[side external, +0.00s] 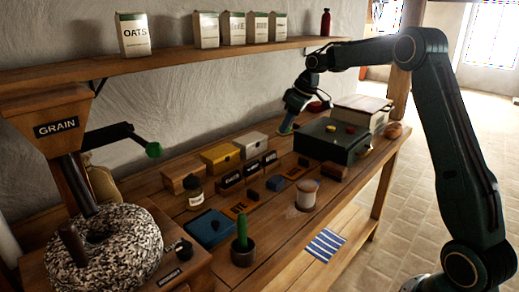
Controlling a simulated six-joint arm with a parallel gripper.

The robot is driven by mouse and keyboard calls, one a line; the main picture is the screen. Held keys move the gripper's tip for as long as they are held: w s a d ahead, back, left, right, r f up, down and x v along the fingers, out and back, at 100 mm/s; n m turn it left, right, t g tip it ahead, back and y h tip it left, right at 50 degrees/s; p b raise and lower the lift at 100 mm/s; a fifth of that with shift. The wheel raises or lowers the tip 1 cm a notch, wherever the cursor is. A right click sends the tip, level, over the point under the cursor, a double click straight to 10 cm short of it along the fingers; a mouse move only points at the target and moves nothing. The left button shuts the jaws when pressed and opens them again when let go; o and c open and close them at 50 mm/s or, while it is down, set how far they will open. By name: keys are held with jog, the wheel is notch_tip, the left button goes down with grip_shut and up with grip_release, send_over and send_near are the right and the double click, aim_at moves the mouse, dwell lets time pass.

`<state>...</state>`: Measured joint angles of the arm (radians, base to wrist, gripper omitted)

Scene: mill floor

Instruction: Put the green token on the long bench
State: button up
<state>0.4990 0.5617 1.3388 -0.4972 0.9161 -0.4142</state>
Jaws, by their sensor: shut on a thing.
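The long wooden bench (262,254) runs from the mill at lower left to the back right. My gripper (288,124) points down over the far part of the bench, left of the dark green case (335,141). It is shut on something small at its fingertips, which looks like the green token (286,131). The piece is tiny here and mostly covered by the fingers. I cannot tell whether it touches the bench.
A shelf (175,64) with several cartons hangs above. The grain mill (100,245) fills the left end.

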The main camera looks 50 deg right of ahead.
jog(key=s+a+n, duration=0.2)
jog(key=s+a, duration=0.2)
jog(key=a, duration=0.3)
jog(key=s+a+f+n+g+y, duration=0.1)
jog(key=s+a+n, duration=0.1)
jog(key=a, duration=0.6)
jog(key=shift+s+n+y, duration=0.3)
jog(key=shift+s+n, duration=0.1)
jog(key=shift+s, duration=0.5)
jog(key=shift+f, duration=0.15)
send_over(269, 219)
jog(key=s+d, duration=0.1)
notch_tip(269, 219, down, 16)
jog(key=shift+s+r, duration=0.1)
jog(key=shift+r, duration=0.1)
jog(key=shift+f, duration=0.1)
jog(key=shift+f, duration=2)
jog(key=shift+f, duration=0.1)
jog(key=o, duration=0.9)
jog(key=shift+o, duration=0.2)
